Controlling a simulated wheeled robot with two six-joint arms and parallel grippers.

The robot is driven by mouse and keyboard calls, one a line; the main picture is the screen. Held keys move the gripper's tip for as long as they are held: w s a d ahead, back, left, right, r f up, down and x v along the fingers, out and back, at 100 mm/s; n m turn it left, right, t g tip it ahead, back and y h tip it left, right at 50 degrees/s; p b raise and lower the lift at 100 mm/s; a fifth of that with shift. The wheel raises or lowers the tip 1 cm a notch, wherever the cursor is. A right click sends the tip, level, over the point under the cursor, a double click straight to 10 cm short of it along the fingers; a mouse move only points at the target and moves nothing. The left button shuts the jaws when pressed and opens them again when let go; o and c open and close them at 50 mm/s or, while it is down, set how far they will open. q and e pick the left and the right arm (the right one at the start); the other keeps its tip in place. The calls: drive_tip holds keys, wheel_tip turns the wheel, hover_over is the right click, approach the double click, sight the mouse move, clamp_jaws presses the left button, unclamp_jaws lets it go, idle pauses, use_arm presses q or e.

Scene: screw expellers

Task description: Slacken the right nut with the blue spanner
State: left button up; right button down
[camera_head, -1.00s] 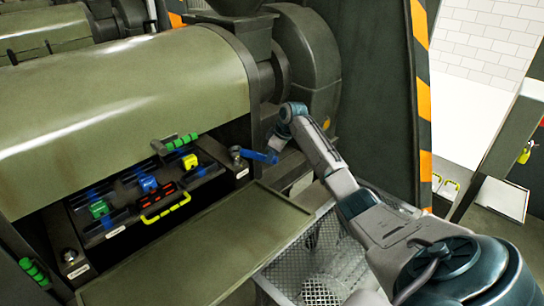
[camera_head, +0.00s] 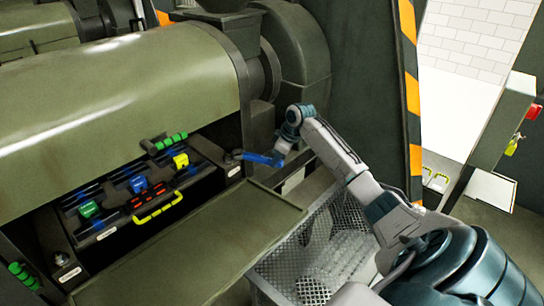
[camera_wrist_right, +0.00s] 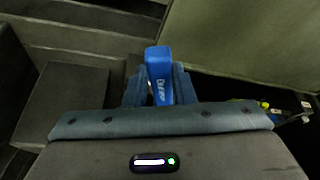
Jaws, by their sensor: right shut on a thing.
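The blue spanner (camera_head: 262,158) lies roughly level at the right end of the machine's open bay. My right gripper (camera_head: 282,152) is shut on its handle. The spanner's dark head points left, at the right nut's place above a small white label. The head hides the nut there, and I cannot tell whether it fits around it. In the right wrist view the blue handle (camera_wrist_right: 159,75) stands between the two fingers; the spanner's head is hidden. My left gripper is not in view.
A tray-like green panel (camera_head: 190,250) juts out below the bay. Left of the spanner are blue, green and yellow clamps and a yellow handle (camera_head: 160,208). The left nut (camera_head: 58,258) is at the bay's left end. A mesh basket (camera_head: 320,255) stands below my right arm.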

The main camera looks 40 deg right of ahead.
drive_tip(key=s, duration=0.6)
drive_tip(key=shift+s+d+r, duration=0.25)
drive_tip(key=shift+r, duration=0.2)
